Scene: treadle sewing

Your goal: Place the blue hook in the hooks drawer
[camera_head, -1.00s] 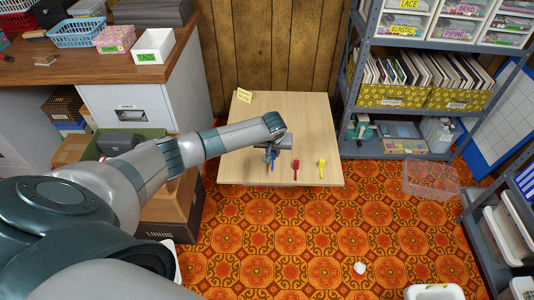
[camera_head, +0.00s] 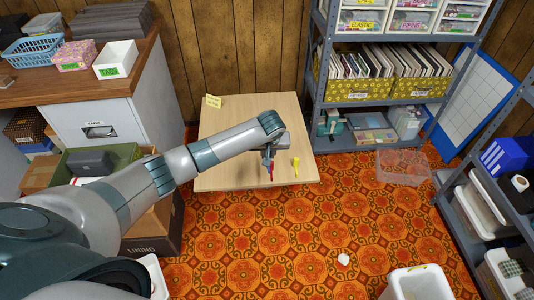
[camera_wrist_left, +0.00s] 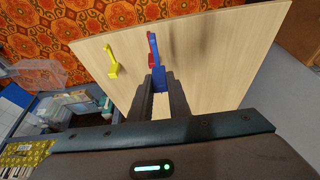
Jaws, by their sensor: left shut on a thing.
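The blue hook (camera_wrist_left: 160,72) is between the fingers of my left gripper (camera_wrist_left: 160,82) in the left wrist view. In the head view my left gripper (camera_head: 268,156) is over the front of the wooden table (camera_head: 235,172), shut on the blue hook, mostly hidden there. The red hook (camera_head: 272,174) stands just below the gripper in the picture, partly covered; in the wrist view the red hook (camera_wrist_left: 151,58) is partly behind the blue one. The yellow hook (camera_head: 296,167) is to the right. I cannot make out a drawer labelled for hooks. My right gripper is out of view.
A metal shelf (camera_head: 350,150) with white labelled drawers (camera_head: 410,18) is at the back right. A clear bin (camera_head: 402,167) and a white crumpled item (camera_head: 343,260) are on the patterned floor.

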